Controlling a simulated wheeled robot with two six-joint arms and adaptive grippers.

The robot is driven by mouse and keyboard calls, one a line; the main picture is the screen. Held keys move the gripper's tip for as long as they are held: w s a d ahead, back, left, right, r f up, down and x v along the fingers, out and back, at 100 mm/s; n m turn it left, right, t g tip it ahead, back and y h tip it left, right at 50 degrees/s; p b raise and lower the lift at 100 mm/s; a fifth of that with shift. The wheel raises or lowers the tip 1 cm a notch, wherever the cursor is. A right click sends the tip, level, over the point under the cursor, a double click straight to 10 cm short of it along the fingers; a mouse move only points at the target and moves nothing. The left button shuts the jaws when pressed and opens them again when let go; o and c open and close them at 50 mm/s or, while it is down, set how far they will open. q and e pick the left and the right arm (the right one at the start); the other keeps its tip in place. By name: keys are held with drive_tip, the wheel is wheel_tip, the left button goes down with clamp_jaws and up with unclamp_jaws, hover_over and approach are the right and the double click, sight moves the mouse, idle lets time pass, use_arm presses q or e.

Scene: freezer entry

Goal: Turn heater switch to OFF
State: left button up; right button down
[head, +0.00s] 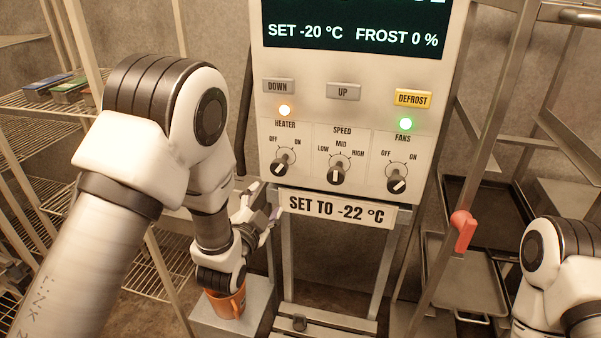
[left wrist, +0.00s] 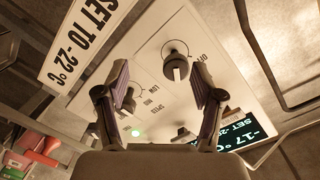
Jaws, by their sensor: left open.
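The heater switch (head: 282,166) is a dark rotary knob at the left of the control panel, between OFF and ON labels. In the left wrist view the heater knob (left wrist: 177,68) shows beyond the open fingers (left wrist: 160,82), nearer the right finger. My right arm shows at the lower right; its gripper is out of frame.
The speed knob (head: 337,174) and fans knob (head: 397,183) sit right of the heater knob. A "SET TO -22 °C" sign (head: 337,208) hangs below. An orange mug (head: 226,301) stands under my left wrist. Wire shelves (head: 50,105) are left; a rack with a red handle (head: 463,230) is right.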

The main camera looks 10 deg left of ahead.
sight(277, 170)
use_arm(q)
drive_tip(key=shift+t, duration=0.5)
drive_tip(key=w+r, duration=0.1)
drive_tip(key=w, duration=0.1)
drive_tip(key=w+r+p, duration=0.1)
drive_tip(key=w, duration=0.1)
drive_tip(key=w+r+p, duration=0.1)
drive_tip(key=w+r, duration=0.1)
drive_tip(key=w, duration=0.1)
drive_tip(key=shift+d, duration=0.4)
drive_tip(key=shift+w, duration=0.45)
drive_tip(key=shift+w+d, duration=0.15)
drive_tip(key=shift+d, duration=0.1)
drive_tip(key=shift+a+f, duration=0.1)
drive_tip(key=c, duration=1.2)
use_arm(e)
drive_tip(key=shift+d+r, duration=0.2)
drive_tip(key=shift+r, duration=0.4)
